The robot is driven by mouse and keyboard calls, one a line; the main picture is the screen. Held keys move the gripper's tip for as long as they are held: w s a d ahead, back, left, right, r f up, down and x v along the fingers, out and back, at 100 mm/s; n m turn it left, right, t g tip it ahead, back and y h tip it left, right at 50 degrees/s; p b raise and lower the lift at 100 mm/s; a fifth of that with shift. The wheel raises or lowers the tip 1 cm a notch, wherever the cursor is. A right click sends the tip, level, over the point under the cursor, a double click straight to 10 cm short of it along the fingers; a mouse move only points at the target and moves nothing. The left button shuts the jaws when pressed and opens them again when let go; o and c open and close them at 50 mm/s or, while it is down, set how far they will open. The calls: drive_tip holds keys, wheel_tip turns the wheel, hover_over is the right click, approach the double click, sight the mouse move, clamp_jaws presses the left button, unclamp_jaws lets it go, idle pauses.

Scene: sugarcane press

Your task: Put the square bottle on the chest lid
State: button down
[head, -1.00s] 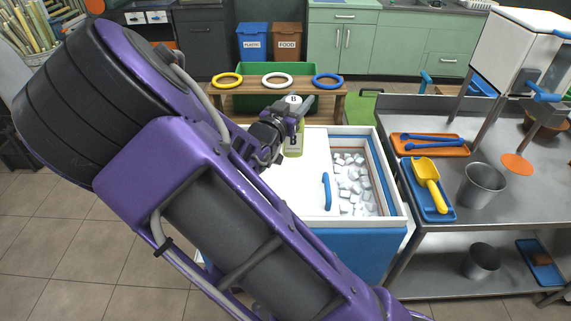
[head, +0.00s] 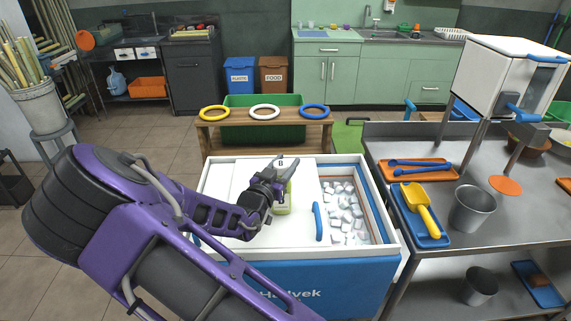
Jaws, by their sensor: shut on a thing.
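The square bottle (head: 283,204), pale yellow-green with a white cap marked B, is in my gripper (head: 284,185) in the head view. My gripper is shut on it, and the wrist and fingers hide part of its left side. The bottle is upright over the white chest lid (head: 236,184), left of the lid's blue handle (head: 318,222). I cannot tell whether its base touches the lid.
The chest's open right part holds ice cubes (head: 345,215). Behind the chest, a wooden bench (head: 230,126) carries yellow, white and blue rings. On the right, a steel table (head: 515,217) holds a yellow scoop (head: 420,203) and a metal cup (head: 473,208).

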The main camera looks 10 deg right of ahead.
drive_tip(key=shift+f, duration=0.1)
drive_tip(key=shift+c, duration=1.8)
unclamp_jaws()
drive_tip(key=v, duration=1.2)
drive_tip(key=shift+p, duration=0.3)
